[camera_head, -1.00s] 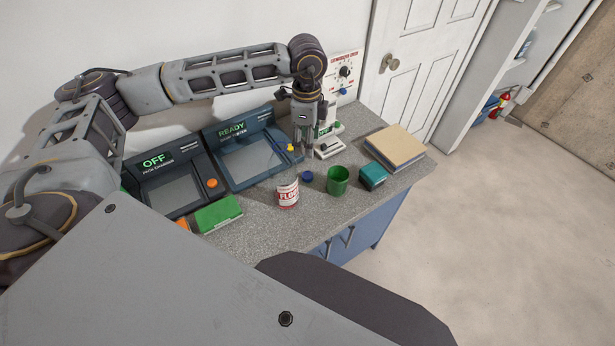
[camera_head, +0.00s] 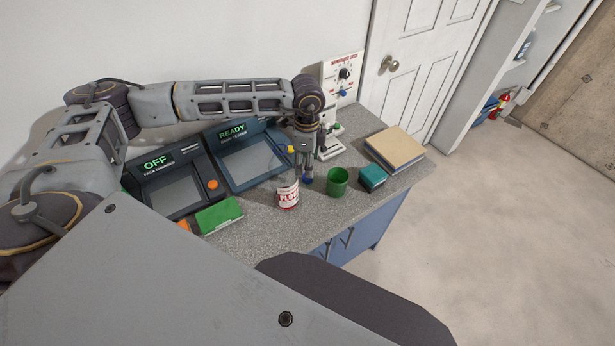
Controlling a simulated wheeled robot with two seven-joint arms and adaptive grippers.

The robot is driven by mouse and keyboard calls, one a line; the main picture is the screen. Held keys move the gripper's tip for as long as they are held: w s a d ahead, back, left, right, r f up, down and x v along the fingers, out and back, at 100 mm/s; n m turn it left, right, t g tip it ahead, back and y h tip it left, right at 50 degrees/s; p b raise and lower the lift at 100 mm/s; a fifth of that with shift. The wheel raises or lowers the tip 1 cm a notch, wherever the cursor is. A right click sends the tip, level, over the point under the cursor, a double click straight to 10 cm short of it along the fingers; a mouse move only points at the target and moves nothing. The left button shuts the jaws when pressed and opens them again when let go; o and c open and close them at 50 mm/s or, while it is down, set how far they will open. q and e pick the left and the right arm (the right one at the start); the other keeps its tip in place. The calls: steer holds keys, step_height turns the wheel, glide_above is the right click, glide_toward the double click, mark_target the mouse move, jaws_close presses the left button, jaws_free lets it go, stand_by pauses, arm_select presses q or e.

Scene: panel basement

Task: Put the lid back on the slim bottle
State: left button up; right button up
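The slim bottle (camera_head: 288,195) is a small white and red container with a red-lettered label, standing upright on the grey bench top. A small blue lid (camera_head: 307,180) lies on the bench just right of it, partly hidden by my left gripper. My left gripper (camera_head: 306,174) points down from above, with its fingertips low at the lid. The fingers are too small to tell whether they are open or closed on it. My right gripper is not in view.
A green cup (camera_head: 338,181) stands close right of the lid, with a teal box (camera_head: 372,177) beyond it. A green box (camera_head: 218,215) lies to the left. Two consoles (camera_head: 245,158) stand behind. A book (camera_head: 394,147) lies at the bench's right end.

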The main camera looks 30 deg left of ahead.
arm_select(q)
steer(key=shift+f, duration=0.4)
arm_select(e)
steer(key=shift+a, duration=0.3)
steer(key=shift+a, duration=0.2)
arm_select(q)
steer(key=shift+f, duration=0.15)
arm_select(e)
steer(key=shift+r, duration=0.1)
arm_select(q)
step_height(320, 180, down, 2)
steer(key=shift+p, duration=0.4)
steer(key=shift+d+f, duration=0.1)
steer(key=shift+f, duration=1.3)
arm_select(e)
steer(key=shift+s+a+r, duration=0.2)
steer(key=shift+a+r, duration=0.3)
